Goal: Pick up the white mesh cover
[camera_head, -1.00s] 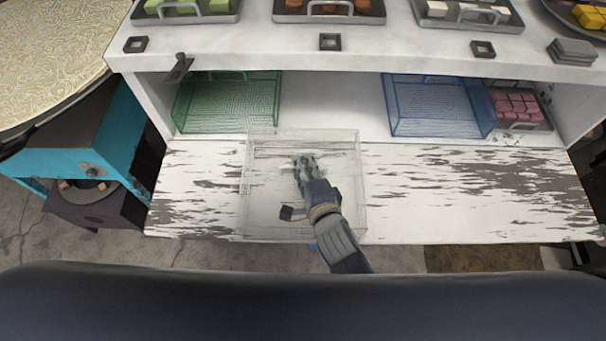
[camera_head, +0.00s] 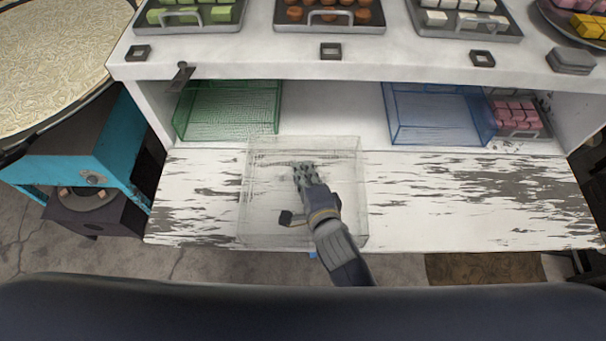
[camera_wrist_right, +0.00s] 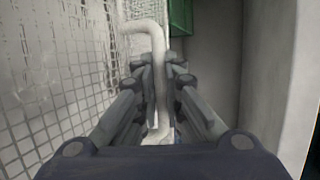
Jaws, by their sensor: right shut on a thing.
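The white mesh cover (camera_head: 262,200) is a see-through box shape over the worn white lower ledge, left of the middle in the head view. My right gripper (camera_head: 303,172) is at the cover, its arm coming up from below. In the right wrist view, the cover's mesh side (camera_wrist_right: 60,80) fills the left part, with a pale bent handle (camera_wrist_right: 146,27) beside it. The right gripper (camera_wrist_right: 163,75) has its fingers closed on both sides of this handle. Whether the cover touches the ledge is hard to tell. My left gripper is out of view.
A green mesh cover (camera_head: 228,112) and a blue one (camera_head: 437,115) stand on the shelf behind. A tray of pink cubes (camera_head: 517,116) is at the right. Trays of food pieces line the upper counter. The ledge (camera_head: 470,205) is clear on the right.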

